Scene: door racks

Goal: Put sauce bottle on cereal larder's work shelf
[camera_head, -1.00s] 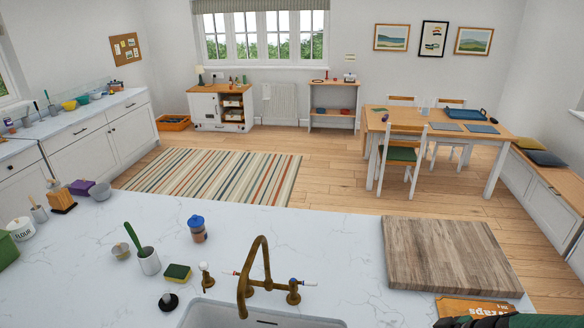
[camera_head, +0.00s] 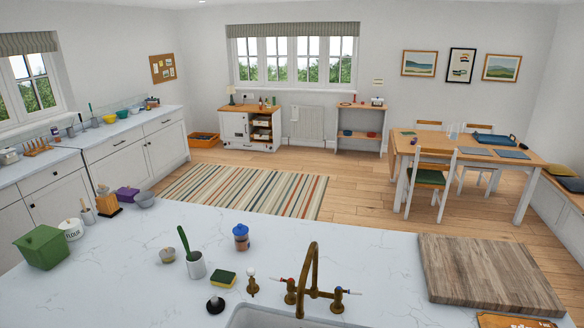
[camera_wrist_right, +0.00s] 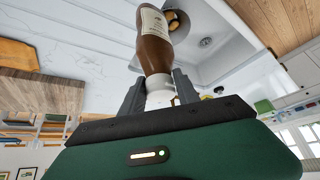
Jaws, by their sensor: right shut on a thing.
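The sauce bottle (camera_wrist_right: 155,45), brown with a pale label and white cap, is in my right gripper (camera_wrist_right: 160,92) in the right wrist view. The fingers are shut around its white cap end. In the head view neither gripper nor the bottle shows. Across the room stands a low white cabinet (camera_head: 235,127) with a wooden top and open shelves holding small items. To its right, past a radiator, is a narrow white open shelf unit (camera_head: 357,142) with a wooden top. I cannot tell for certain which is the cereal larder.
The marble counter (camera_head: 110,265) lies in front of me, with a brass tap (camera_head: 313,275), sink, cutting board (camera_head: 488,272), utensil pot (camera_head: 196,265), jar and green bin (camera_head: 42,247). Beyond are a striped rug (camera_head: 245,190), open floor, and a dining table (camera_head: 470,150) with chairs at right.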

